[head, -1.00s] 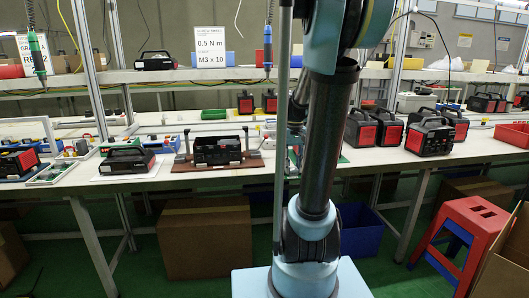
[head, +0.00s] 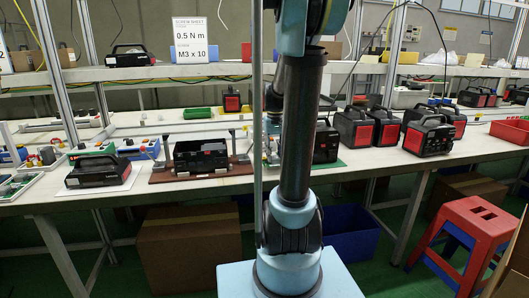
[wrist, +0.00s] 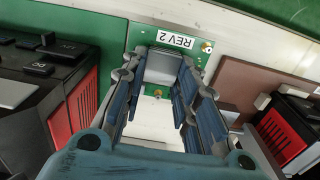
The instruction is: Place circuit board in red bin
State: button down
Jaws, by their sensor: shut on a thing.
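In the wrist view a green circuit board (wrist: 141,36) carries a white "REV 2" label and a grey block. My gripper (wrist: 162,72) has its blue-padded fingers on either side of the block and is shut on the board. Part of the board is hidden by the fingers. The red bin (head: 512,132) stands on the bench at the far right of the head view, partly cut off by the picture edge. My gripper and the board cannot be made out clearly in the head view, where my arm stands in front.
Several black-and-red units (head: 428,136) stand on the bench between my arm and the red bin. A unit sits in a brown fixture (head: 160,176) left of my arm. A red stool (head: 470,220) is on the floor at right.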

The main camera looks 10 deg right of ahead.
jog(key=w, duration=1.3)
jog(key=shift+w+f, duration=0.2)
jog(key=shift+f, duration=1.6)
jog(key=shift+f, duration=0.1)
jog(key=c, duration=1.2)
grip_release()
jog(key=shift+c, duration=0.2)
